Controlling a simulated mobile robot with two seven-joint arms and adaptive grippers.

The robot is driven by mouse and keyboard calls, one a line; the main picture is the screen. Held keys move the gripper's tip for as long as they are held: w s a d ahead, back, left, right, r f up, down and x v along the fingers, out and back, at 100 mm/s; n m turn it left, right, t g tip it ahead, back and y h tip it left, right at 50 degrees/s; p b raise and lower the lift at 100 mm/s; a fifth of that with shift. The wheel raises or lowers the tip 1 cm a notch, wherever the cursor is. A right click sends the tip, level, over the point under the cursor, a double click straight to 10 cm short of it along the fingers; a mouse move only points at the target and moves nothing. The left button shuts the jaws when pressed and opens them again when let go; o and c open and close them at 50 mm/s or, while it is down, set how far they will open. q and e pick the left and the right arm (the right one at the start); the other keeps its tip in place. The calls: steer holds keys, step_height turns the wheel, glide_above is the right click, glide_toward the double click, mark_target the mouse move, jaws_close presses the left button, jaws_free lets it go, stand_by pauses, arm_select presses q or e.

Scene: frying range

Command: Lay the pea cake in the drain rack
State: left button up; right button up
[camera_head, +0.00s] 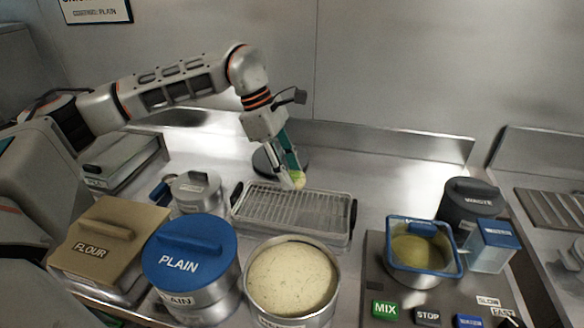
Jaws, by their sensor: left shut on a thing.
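My left gripper (292,180) points down at the back edge of the drain rack. It is shut on a small yellow-green piece, the pea cake (299,178), which shows only partly between and behind the fingers. The drain rack (285,208) is a shallow metal tray with a wire grid and dark end handles, and its grid looks empty. The cake appears at or just above the rack's rear rim; I cannot tell whether it touches. My right gripper is not in view.
A dark round object (266,163) lies behind the gripper. In front of the rack stand a blue-lidded PLAIN tin (188,250), an open tub of pale batter (292,278) and a FLOUR box (108,240). A mixer panel with a blue-rimmed basin (421,250) is at right.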

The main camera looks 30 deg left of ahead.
arm_select(q)
step_height(320, 180, down, 6)
steer(key=b, duration=0.3)
steer(key=shift+f+b, duration=0.1)
steer(key=shift+b, duration=0.25)
steer(key=shift+f, duration=0.55)
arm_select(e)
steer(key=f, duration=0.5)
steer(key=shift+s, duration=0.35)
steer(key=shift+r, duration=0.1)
arm_select(q)
steer(key=o, duration=0.9)
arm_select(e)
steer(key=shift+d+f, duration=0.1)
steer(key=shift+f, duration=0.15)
